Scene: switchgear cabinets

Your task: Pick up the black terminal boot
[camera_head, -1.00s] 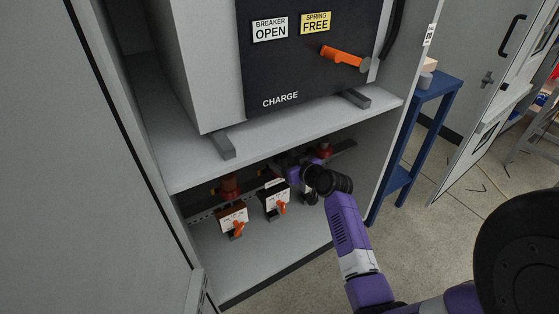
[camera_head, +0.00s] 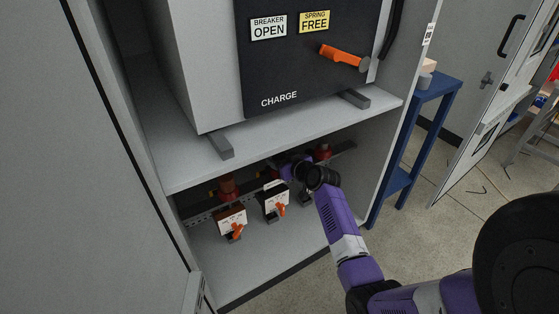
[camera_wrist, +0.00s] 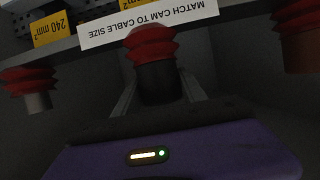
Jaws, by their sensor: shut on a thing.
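The black terminal boot (camera_wrist: 160,82) shows in the wrist view, directly below the middle red ribbed insulator (camera_wrist: 152,42). My gripper (camera_wrist: 158,92) has a finger on either side of the boot and is shut on it. The boot's lower end is hidden behind the dark gripper body. The boot still lines up with the insulator; I cannot tell whether they touch. In the head view my gripper (camera_head: 290,168) reaches into the cabinet's lower bay under the shelf, and its fingers and the boot are hidden there.
Other red insulators stand left (camera_head: 228,187) and right (camera_head: 323,151) along the rail. Two white-labelled units with orange levers (camera_head: 232,223) (camera_head: 277,201) sit left of my arm. The shelf (camera_head: 300,130) is close above.

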